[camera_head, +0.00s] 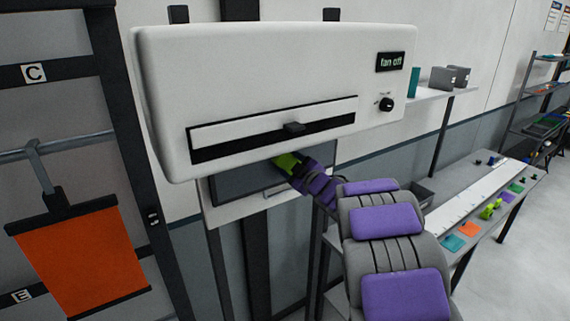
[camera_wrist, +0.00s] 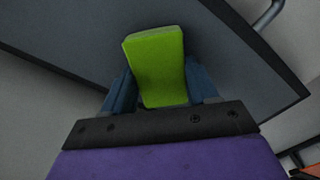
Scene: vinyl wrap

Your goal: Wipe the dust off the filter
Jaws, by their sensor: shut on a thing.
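A dark grey flat panel in a pale frame, which looks like the filter (camera_head: 235,184), sits under the white fan unit (camera_head: 270,75). It also fills much of the wrist view (camera_wrist: 235,65). No dust can be made out on it. My gripper (camera_head: 290,166) is in front of the panel, just below the unit. It is shut on a green block (camera_head: 286,161), which looks like a sponge. In the wrist view the green block (camera_wrist: 155,60) stands out between the blue fingers, over the dark panel. I cannot tell whether it touches the panel.
The unit's display (camera_head: 390,62) reads "fan off", with a knob (camera_head: 386,104) below it. An orange sheet (camera_head: 85,262) hangs at the left. A bench (camera_head: 460,205) with small coloured items stands at the right. A shelf (camera_head: 425,94) holds boxes.

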